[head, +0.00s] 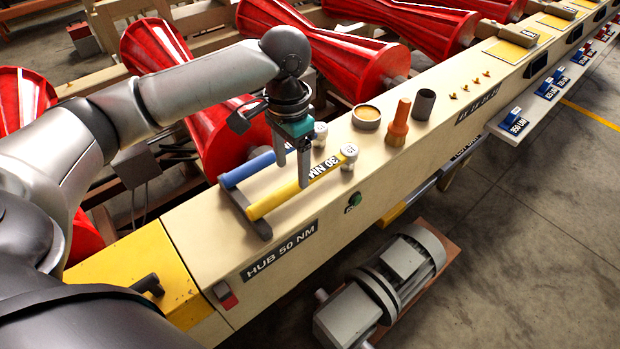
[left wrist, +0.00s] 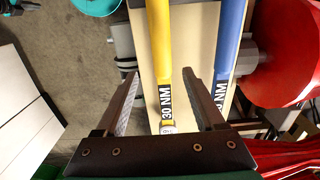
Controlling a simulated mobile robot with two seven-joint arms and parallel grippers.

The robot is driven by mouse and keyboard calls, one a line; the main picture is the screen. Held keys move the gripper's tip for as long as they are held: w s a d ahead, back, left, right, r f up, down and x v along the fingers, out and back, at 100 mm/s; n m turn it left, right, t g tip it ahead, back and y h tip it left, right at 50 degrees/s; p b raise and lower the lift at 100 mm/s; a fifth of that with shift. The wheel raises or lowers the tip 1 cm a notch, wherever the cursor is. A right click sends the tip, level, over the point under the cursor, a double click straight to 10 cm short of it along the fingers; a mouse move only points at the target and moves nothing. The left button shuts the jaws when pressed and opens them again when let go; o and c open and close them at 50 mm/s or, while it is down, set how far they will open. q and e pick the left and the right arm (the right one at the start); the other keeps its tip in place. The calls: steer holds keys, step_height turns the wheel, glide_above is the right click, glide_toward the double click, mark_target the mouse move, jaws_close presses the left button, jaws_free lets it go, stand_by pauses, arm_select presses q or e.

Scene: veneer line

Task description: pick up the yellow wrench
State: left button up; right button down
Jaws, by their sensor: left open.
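The yellow wrench (head: 275,200) lies on the beige beam top, its handle end on a dark rack (head: 245,214). It has a "30 NM" label and a pale round head. My left gripper (head: 292,176) is open and points down over it. In the left wrist view the yellow wrench (left wrist: 161,40) runs between the two open fingers (left wrist: 161,75), with a gap on each side. One finger hides a bit of the wrench in the head view. A blue wrench (head: 248,168) lies parallel beside it, outside the fingers; it also shows in the left wrist view (left wrist: 229,40). My right gripper is not visible.
On the beam (head: 200,230) stand a round tin (head: 366,117), an orange-brown tool (head: 397,125) and a dark cup (head: 424,104). Red rollers (head: 215,130) line the far side. A grey motor (head: 385,285) sits below the near side. A green button (head: 354,199) is on the beam's face.

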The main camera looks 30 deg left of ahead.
mark_target(291, 184)
arm_select(q)
steer(key=f, duration=0.7)
steer(key=shift+a+f, duration=0.2)
jaws_close()
stand_by(0.4)
steer(key=shift+r, duration=0.1)
stand_by(0.8)
